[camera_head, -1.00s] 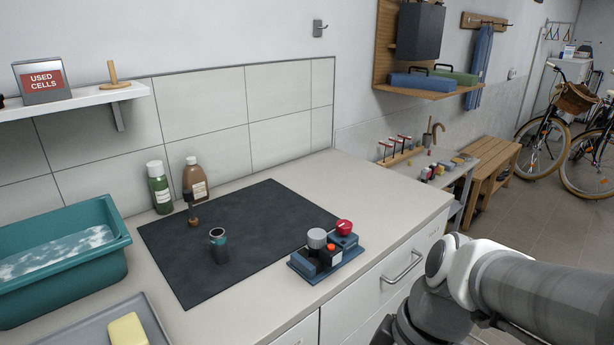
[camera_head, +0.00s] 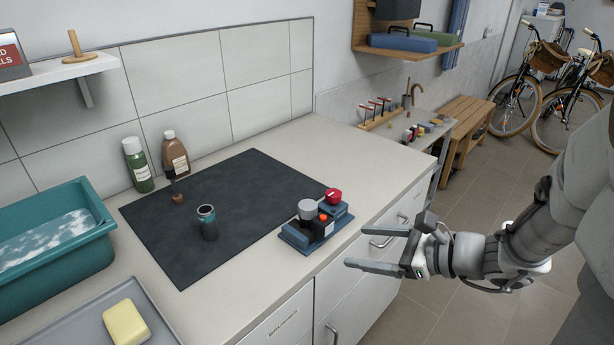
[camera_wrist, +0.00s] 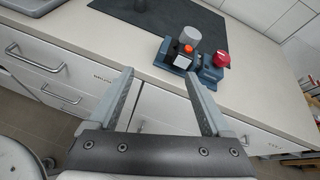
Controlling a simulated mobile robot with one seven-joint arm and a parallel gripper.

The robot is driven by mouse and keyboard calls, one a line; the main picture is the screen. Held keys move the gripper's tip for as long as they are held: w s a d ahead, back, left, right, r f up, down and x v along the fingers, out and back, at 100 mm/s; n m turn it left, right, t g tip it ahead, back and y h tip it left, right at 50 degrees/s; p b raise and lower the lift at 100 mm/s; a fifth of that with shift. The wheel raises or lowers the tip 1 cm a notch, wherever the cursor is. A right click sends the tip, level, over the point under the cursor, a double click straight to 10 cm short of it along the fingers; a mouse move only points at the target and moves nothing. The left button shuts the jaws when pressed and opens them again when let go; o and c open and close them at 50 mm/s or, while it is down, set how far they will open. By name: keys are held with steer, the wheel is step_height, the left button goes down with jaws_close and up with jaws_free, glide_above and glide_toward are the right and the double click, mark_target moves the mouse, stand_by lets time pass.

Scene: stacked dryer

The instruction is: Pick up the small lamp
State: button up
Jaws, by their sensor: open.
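A small dark cylinder with a teal band and a pale top rim (camera_head: 207,222) stands upright on the dark mat (camera_head: 160,245). It looks like a small lamp or torch, though I cannot be certain.
A blue base with a grey cylinder, an orange button and a red knob (camera_head: 313,225) stands at the mat's right corner, between my gripper and the dark cylinder. Bottles (camera_head: 138,166), a small brown-based tool (camera_head: 177,198) and a teal basin (camera_head: 60,255) are behind and left.

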steer(key=w+d+m+t, duration=0.1)
steer(key=w+d+m, duration=0.1)
steer(key=m, duration=0.1)
steer(key=m+b, duration=0.1)
steer(key=b, duration=0.1)
glide_toward(314, 220)
steer(key=shift+t+h, duration=0.3)
steer(key=w+a+f, duration=0.1)
steer(key=f, duration=0.1)
steer(key=w+a+f, duration=0.2)
steer(key=shift+w, duration=0.3)
steer(key=shift+w+r+b+x, duration=0.15)
steer(key=shift+b+x, duration=0.1)
steer(key=shift+x, duration=1.25)
steer(key=shift+w+r+b+x, duration=0.1)
steer(key=shift+r+b+x, duration=0.1)
steer(key=shift+x, duration=1.3)
steer(key=shift+d, duration=0.1)
jaws_close()
